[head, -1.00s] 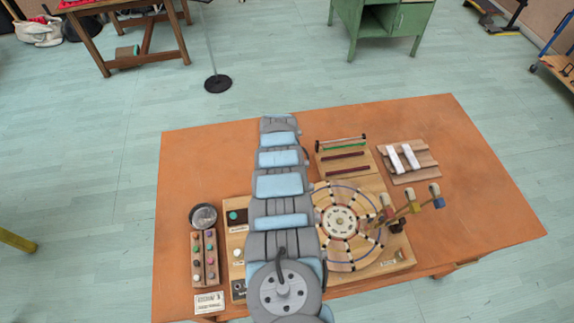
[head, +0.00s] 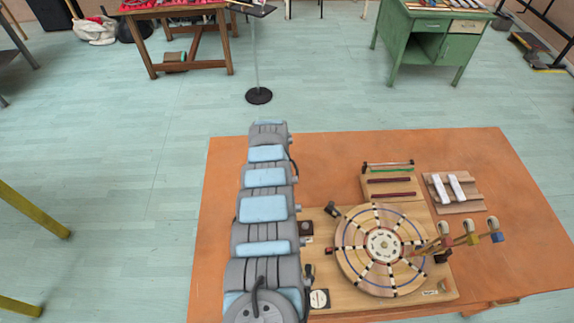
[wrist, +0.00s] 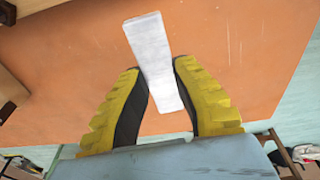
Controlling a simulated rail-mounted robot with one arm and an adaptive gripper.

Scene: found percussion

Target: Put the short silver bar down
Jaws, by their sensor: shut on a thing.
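The short silver bar (wrist: 155,45) shows in the wrist view as a pale, flat bar between the two fingers. My gripper (wrist: 160,70), with yellow and black fingers, is shut on it. The bar sticks out beyond the fingertips, over the orange tabletop (wrist: 225,45). I cannot tell whether it touches the tabletop. In the head view my own arm hides the gripper and the held bar.
A wooden rack (head: 466,207) with two pale bars (head: 447,188) sits at the table's right. A spoked disc (head: 355,262) on a wooden base and small coloured blocks on sticks (head: 471,237) stand nearer. Orange tabletop (head: 330,152) is bare at the far left and middle.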

